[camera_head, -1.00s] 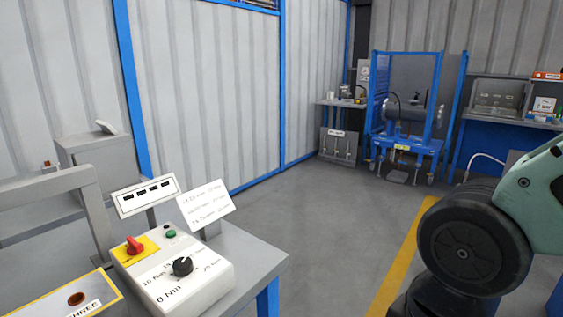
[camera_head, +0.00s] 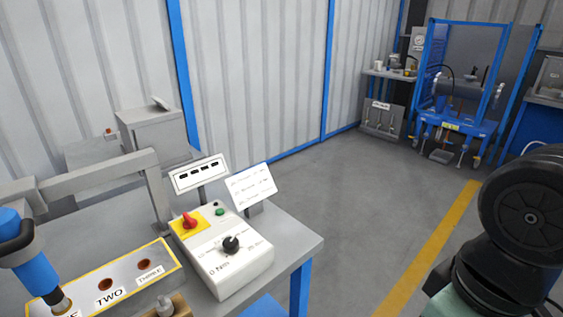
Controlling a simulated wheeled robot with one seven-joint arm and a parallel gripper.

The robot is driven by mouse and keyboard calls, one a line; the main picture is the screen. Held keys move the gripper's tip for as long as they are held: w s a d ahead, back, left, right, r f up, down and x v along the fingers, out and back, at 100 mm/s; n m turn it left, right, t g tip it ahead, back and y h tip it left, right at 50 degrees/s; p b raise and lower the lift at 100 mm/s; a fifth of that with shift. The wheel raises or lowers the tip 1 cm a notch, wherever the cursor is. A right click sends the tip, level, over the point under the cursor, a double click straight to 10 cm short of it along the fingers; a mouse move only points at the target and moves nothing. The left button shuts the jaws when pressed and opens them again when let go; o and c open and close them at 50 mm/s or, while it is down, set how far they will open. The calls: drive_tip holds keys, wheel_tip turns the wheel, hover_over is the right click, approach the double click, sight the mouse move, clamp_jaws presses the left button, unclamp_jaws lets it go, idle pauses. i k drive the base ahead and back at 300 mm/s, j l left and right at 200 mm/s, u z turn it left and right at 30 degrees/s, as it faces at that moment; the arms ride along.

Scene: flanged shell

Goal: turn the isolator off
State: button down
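The isolator is a red rotary handle (camera_head: 189,221) on a yellow plate (camera_head: 183,228). It sits at the upper left of a white control box (camera_head: 228,258) on the grey bench. The box also carries a green button (camera_head: 220,211) and a black knob (camera_head: 231,244) marked "0 Nm". The red handle stands up at a slant; its exact setting is too small to read. My gripper is out of view. Part of my arm, a dark round joint and a pale green link, shows at the lower right, well apart from the box.
Left of the box is a yellow-edged holder (camera_head: 125,282) with holes labelled "TWO" and "THREE". A blue tool (camera_head: 35,272) stands at the far left. A display (camera_head: 199,174) and a text card (camera_head: 250,184) stand behind the box. Open floor (camera_head: 350,200) lies to the right.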

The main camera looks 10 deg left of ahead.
sight(189, 223)
drive_tip(key=u, duration=1.25)
